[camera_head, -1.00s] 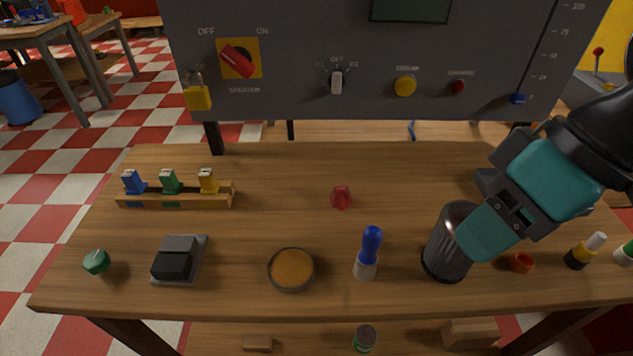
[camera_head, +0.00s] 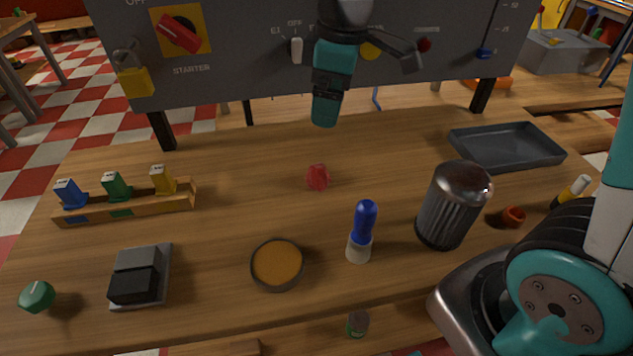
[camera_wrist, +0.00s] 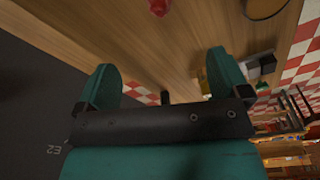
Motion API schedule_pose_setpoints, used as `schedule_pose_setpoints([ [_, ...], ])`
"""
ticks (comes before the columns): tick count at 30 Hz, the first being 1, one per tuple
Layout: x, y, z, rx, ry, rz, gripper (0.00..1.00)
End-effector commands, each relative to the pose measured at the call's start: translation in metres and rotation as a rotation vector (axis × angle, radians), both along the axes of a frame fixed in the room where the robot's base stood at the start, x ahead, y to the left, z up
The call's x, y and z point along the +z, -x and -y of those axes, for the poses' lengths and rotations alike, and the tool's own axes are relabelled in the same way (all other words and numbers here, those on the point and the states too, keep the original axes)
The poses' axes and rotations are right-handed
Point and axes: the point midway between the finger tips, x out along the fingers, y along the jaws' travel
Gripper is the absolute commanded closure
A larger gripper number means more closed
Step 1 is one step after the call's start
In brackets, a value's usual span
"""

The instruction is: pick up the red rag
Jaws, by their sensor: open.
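The red rag (camera_head: 318,177) is a small crumpled red lump on the bench top, near the middle. It also shows at the top edge of the wrist view (camera_wrist: 159,7), partly cut off. My gripper (camera_head: 324,122) is above the back part of the bench, in front of the grey panel, a little behind and above the rag in the head view. In the wrist view its two teal fingers (camera_wrist: 163,84) stand wide apart with nothing between them. The gripper does not touch the rag.
On the wooden bench (camera_head: 240,150) stand a blue-handled tool (camera_head: 362,232), a ribbed dark canister (camera_head: 453,205), a round dish (camera_head: 277,264), a key rack (camera_head: 128,203) and a grey tray (camera_head: 507,146). The control panel (camera_head: 240,60) rises behind. The wood around the rag is clear.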

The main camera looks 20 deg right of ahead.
Motion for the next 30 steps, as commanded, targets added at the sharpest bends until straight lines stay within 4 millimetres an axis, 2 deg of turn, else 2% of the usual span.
schedule_pose_setpoints([
  [12,-0.089,-0.006,-0.008,0.005,0.004,-0.005,0.06],
  [16,-0.107,-0.007,-0.010,0.005,0.003,-0.003,0.06],
  [23,-0.124,-0.008,-0.011,0.004,0.002,-0.003,0.06],
  [30,-0.160,-0.010,-0.014,0.003,0.003,-0.004,0.06],
])
